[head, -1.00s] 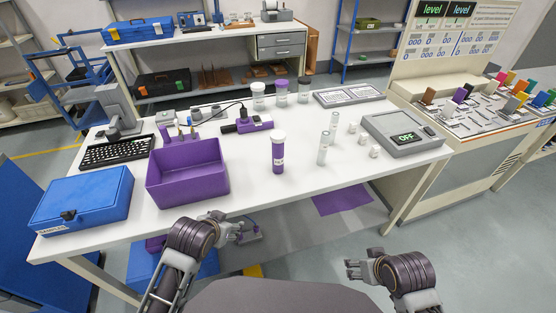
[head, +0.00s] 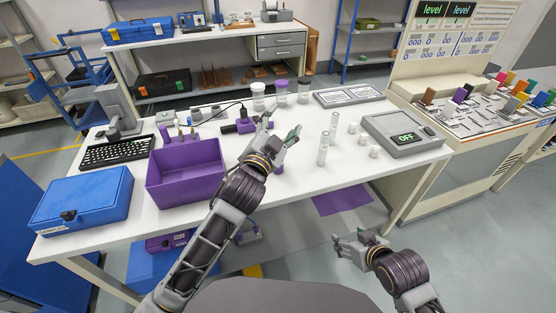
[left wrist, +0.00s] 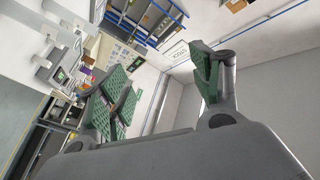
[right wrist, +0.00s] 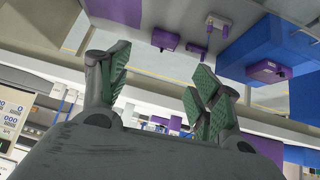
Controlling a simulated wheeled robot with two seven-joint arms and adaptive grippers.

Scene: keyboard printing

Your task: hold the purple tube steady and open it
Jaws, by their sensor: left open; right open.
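The purple tube (head: 279,169) stands on the white table at the front middle. In the head view my left gripper covers nearly all of it; only a bit of its lower purple body shows. My left gripper (head: 281,128) is open, raised over the table in front of the tube; I cannot tell whether it touches it. Its green-padded fingers are apart and empty in the left wrist view (left wrist: 165,85). My right gripper (head: 337,246) is open and empty, off the front edge of the table. Its fingers also show apart in the right wrist view (right wrist: 160,80).
A purple bin (head: 185,192) and a blue case (head: 80,200) stand on the left. Two clear vials (head: 323,150) and small white pieces (head: 375,152) are right of the tube. A grey device (head: 395,137) reads OFF. Capped jars (head: 281,93) stand at the back.

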